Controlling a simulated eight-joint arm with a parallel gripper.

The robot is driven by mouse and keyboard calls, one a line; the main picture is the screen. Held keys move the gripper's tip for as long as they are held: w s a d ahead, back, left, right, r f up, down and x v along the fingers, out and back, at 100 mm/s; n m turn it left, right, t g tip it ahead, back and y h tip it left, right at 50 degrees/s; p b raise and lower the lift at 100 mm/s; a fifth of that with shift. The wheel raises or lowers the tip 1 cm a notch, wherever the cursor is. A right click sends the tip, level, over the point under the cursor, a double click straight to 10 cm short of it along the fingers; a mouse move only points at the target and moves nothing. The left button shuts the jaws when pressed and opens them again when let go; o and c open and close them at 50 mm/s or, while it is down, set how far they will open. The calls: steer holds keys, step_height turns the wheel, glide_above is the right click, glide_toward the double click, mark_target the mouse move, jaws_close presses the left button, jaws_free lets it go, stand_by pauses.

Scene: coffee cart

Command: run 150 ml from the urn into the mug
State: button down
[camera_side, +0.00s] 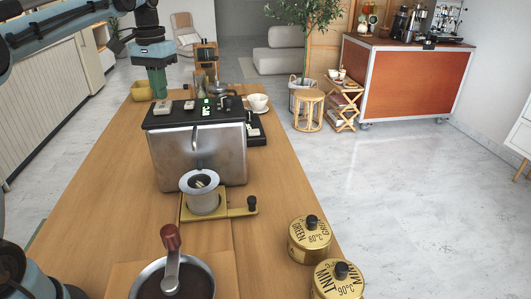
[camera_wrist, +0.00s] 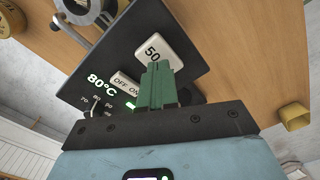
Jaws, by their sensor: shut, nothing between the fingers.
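The urn (camera_side: 200,155) is a steel box with a black top panel, standing mid-table. Its spout (camera_side: 196,140) hangs over a grey cup-like vessel (camera_side: 204,201), probably the mug, which stands upright on a brass base (camera_side: 230,211). The vessel's contents are unclear. In the wrist view the panel shows a white "50" key (camera_wrist: 152,47), an OFF/ON switch (camera_wrist: 125,84) and a lit green "80°C" readout (camera_wrist: 101,80). My gripper (camera_wrist: 158,68) has its green fingers together and empty, with tips at the "50" key's lower edge. Contact is unclear. My gripper (camera_side: 158,94) also shows over the panel's left side.
A hand grinder (camera_side: 172,275) with a red knob stands at the front. Two brass tins (camera_side: 309,240) (camera_side: 338,283) stand front right. A white cup (camera_side: 257,102) stands behind the urn at right, and a yellow pot (camera_side: 141,91) back left. The table's left side is clear.

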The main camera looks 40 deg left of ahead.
steer(key=shift+f, duration=1.05)
steer(key=shift+r, duration=1.05)
steer(key=shift+f, duration=0.9)
stand_by(1.8)
steer(key=shift+r, duration=0.9)
steer(key=shift+r, duration=0.1)
stand_by(1.1)
